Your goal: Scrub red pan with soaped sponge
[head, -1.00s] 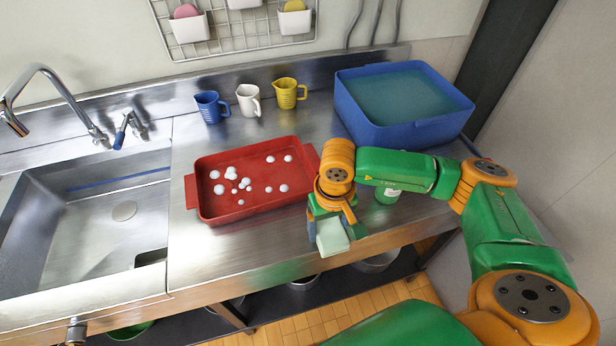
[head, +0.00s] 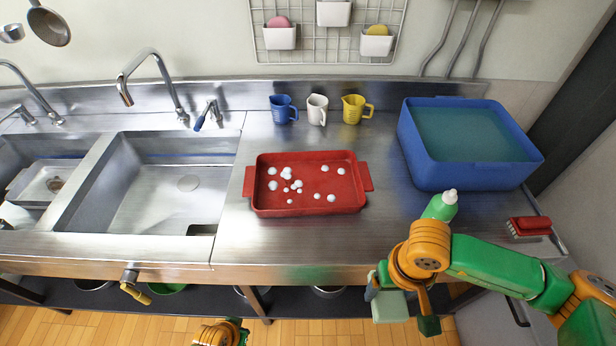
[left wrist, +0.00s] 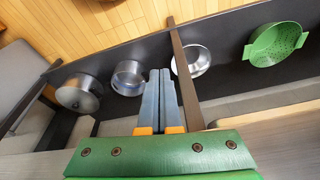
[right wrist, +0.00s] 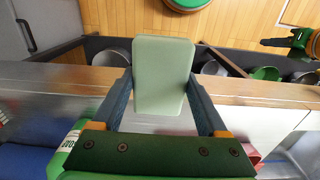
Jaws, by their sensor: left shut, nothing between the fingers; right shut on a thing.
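The red pan (head: 262,208) lies on the steel counter, with several white suds blobs on its floor. My right gripper (head: 388,288) is at the counter's front edge, right of and nearer than the pan. It is shut on a pale green sponge (head: 391,307), which fills the right wrist view (right wrist: 162,75) between the fingers. The sponge is apart from the pan. A green soap bottle (head: 440,206) stands behind my right gripper. My left gripper (left wrist: 162,98) is shut and empty, with the lower shelf in its view. In the head view only part of my left arm shows at the bottom.
A blue tub of water (head: 428,172) stands at the back right. Blue (head: 283,109), white (head: 317,109) and yellow (head: 354,109) cups stand behind the pan. A red brush (head: 530,226) lies at the right edge. A sink (head: 150,190) is at the left. Counter in front of the pan is clear.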

